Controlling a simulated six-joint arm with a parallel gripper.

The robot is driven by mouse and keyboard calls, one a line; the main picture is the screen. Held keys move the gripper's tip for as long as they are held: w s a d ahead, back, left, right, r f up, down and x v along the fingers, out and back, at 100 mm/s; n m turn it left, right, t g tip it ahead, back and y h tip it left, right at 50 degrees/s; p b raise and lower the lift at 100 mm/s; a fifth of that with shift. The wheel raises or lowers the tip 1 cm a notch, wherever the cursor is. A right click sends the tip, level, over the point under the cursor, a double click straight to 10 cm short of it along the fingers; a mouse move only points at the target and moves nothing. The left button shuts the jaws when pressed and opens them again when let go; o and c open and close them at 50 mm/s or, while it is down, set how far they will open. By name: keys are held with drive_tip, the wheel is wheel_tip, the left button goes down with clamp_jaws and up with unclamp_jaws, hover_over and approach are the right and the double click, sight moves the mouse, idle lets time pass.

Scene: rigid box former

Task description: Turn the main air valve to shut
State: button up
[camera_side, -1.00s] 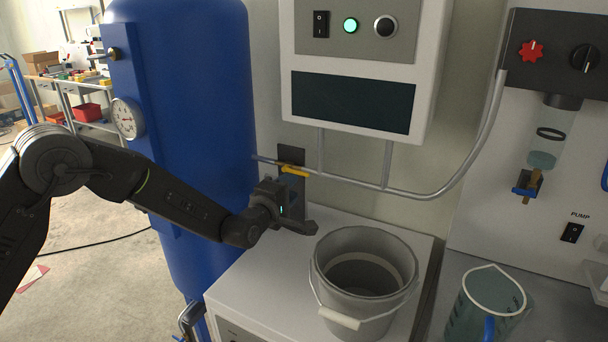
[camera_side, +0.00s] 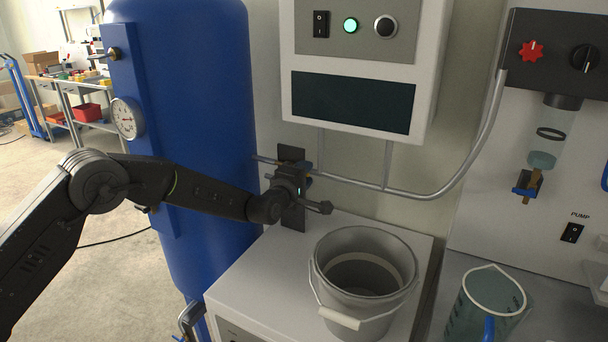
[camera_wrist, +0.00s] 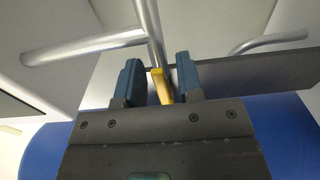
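The main air valve's yellow handle (camera_wrist: 161,87) shows in the wrist view, roughly in line with the grey pipe (camera_wrist: 150,30). It stands between the two blue-tipped fingers of my gripper (camera_wrist: 158,78), with a gap on each side. My gripper is open around the handle and not closed on it. In the side view my gripper (camera_side: 305,170) is at the pipe in front of the dark plate (camera_side: 292,152) and hides the handle.
A grey bucket (camera_side: 325,255) stands on the white cabinet (camera_side: 250,267) just below my gripper. The blue tank (camera_side: 185,90) is to the left. A control box (camera_side: 428,70) hangs above the pipe. A clear jug (camera_side: 465,310) stands at the lower right.

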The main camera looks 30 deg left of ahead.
clamp_jaws()
drive_tip(key=shift+f, duration=0.1)
idle(0.4)
drive_tip(key=a+f+m, duration=0.5)
drive_tip(key=m, duration=1.3)
drive_tip(key=shift+a+f, duration=0.2)
drive_tip(key=shift+a, duration=0.1)
idle(0.4)
drive_tip(key=shift+o, duration=0.6)
unclamp_jaws()
